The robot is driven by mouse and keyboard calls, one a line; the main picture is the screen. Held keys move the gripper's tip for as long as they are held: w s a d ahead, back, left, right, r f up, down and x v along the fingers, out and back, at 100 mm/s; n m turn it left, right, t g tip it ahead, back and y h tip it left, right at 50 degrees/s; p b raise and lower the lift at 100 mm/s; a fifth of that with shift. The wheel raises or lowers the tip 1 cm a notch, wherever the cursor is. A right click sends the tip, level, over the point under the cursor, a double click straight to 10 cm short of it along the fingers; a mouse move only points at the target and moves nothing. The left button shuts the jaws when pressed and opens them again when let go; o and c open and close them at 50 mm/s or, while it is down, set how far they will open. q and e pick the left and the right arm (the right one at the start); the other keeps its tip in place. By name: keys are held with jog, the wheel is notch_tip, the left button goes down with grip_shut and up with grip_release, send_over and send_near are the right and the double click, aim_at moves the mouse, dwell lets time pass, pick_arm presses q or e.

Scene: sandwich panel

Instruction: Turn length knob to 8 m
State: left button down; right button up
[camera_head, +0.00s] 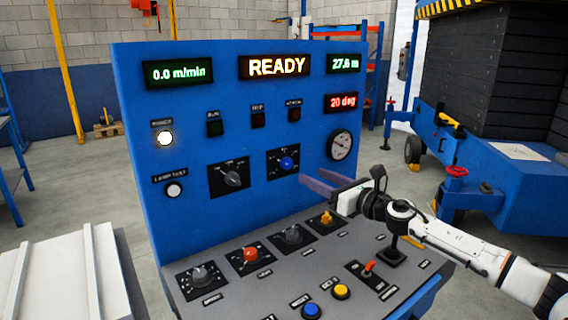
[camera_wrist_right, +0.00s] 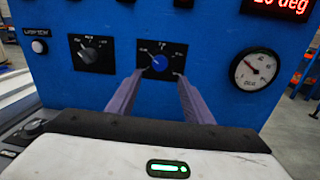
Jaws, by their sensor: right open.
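A blue knob (camera_head: 286,163) sits on a black plate on the upright blue panel (camera_head: 230,120); it also shows in the right wrist view (camera_wrist_right: 160,63). A grey knob (camera_head: 232,179) is on the plate to its left. Their labels are too small to read, so I cannot tell which is the length knob. A green display (camera_head: 344,64) reads 27.6 m. My right gripper (camera_head: 312,177) is open and empty, its fingers pointing at the panel. In the right wrist view its fingertips stand either side of the blue knob's lower part; contact cannot be told. My left gripper is out of view.
The sloping grey desk (camera_head: 290,270) below carries several knobs, a blue button (camera_head: 312,311), a yellow button (camera_head: 341,292), a red lever (camera_head: 369,267) and a black joystick (camera_head: 396,246). A round gauge (camera_head: 341,145) is right of the blue knob. The main display (camera_head: 275,67) reads READY.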

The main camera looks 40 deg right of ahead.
aim_at(289, 164)
jog(key=w, duration=0.7)
jog(key=shift+w+d+r+p, duration=0.15)
jog(key=shift+p, duration=0.25)
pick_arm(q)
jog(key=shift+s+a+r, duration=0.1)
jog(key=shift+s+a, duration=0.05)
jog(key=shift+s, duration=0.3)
pick_arm(e)
jog(key=shift+w, duration=1.05)
jog(key=shift+c, duration=0.5)
jog(key=c, duration=0.9)
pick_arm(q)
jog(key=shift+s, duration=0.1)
pick_arm(e)
jog(key=shift+c, duration=0.2)
